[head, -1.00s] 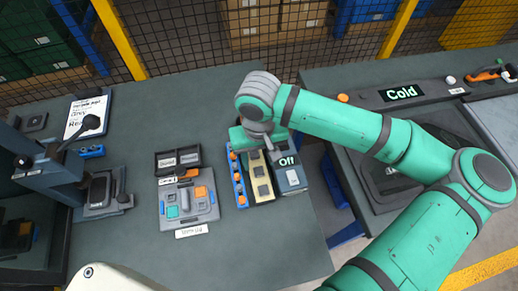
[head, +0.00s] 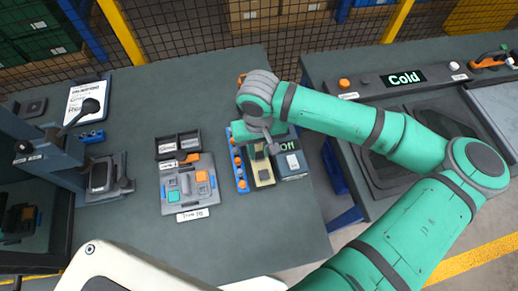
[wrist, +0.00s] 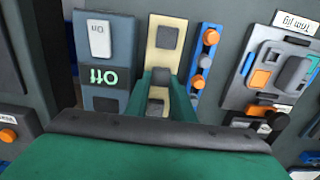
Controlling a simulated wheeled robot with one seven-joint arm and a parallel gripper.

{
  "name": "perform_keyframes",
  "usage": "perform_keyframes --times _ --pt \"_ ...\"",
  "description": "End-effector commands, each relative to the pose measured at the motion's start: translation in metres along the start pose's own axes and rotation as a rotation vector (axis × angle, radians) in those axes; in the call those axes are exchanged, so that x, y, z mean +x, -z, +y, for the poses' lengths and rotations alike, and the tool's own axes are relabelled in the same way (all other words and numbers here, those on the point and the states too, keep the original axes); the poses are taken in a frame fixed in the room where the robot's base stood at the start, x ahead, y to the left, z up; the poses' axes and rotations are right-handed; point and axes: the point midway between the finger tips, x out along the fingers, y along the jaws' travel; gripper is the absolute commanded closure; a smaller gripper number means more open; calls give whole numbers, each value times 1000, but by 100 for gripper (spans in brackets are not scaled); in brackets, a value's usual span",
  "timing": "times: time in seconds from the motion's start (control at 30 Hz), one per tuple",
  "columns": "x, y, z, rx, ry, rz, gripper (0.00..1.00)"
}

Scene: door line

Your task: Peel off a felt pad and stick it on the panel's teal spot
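The cream strip (head: 264,181) with dark square felt pads (wrist: 168,37) lies on the table beside the "Off" switch box. My gripper (wrist: 161,78) is over the strip, its green fingers apart with one dark pad between or just below their tips. I cannot tell whether they touch it. In the head view my gripper (head: 262,146) hides the strip's far end. The grey panel (head: 188,201) with the teal spot (head: 173,196) lies to the left; the spot looks bare. An orange square (head: 202,177) sits on the same panel.
A blue rail with orange knobs (head: 240,174) runs close along the strip's left side. The switch box (head: 291,166) stands close on its right. Dark bins (head: 178,146) sit behind the panel. The table in front is clear.

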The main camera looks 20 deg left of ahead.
Motion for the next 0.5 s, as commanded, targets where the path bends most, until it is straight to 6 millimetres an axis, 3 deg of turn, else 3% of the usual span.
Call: perform_keyframes --times 0.03,0.1,0.5 --pt "0 0 0 0 0 0 88" --pt "0 0 0 0 0 0 100" --pt "-1 0 0 0 0 0 100"
